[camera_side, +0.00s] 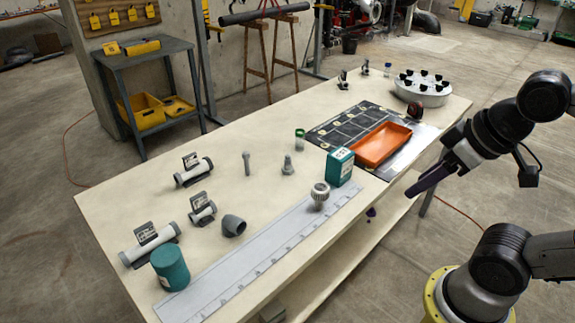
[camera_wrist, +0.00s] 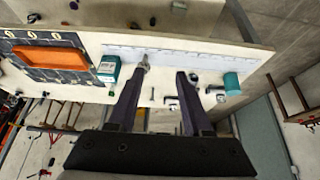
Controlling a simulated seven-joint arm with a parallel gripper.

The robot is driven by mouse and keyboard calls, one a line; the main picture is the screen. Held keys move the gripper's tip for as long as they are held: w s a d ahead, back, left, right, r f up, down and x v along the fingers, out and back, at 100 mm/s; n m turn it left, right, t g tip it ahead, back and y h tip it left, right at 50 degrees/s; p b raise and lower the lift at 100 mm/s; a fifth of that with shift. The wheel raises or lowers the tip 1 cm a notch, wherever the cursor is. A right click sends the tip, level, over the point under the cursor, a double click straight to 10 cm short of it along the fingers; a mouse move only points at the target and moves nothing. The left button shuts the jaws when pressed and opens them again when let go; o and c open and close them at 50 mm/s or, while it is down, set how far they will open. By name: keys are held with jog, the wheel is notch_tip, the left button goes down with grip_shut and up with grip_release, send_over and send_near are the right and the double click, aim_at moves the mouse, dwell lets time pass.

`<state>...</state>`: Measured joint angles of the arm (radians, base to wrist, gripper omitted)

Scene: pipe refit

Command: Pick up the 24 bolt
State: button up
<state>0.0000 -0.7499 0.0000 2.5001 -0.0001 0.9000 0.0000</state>
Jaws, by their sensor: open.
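Two grey bolts stand upright on the bench: a slim one (camera_side: 246,163) and a thicker one with a wide foot (camera_side: 287,165). I cannot read a 24 on either. In the wrist view a small thin bolt-like piece (camera_wrist: 153,93) shows between my fingers, some way beyond them. My gripper (camera_side: 412,191) is open and empty, beyond the right-hand edge of the bench and well apart from both bolts. In the wrist view its two dark fingers (camera_wrist: 160,76) are spread wide. The thicker bolt cannot be made out there, perhaps behind the left finger.
A knurled grey fitting (camera_side: 320,196), a green box (camera_side: 339,166) and a long ruler (camera_side: 262,256) lie on the near side. Behind are an orange tray (camera_side: 381,145) and a round tray (camera_side: 443,95). Pipe pieces (camera_side: 194,172) and a green cylinder (camera_side: 170,268) are left.

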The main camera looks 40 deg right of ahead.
dwell(0.4)
jog(key=shift+o, duration=1)
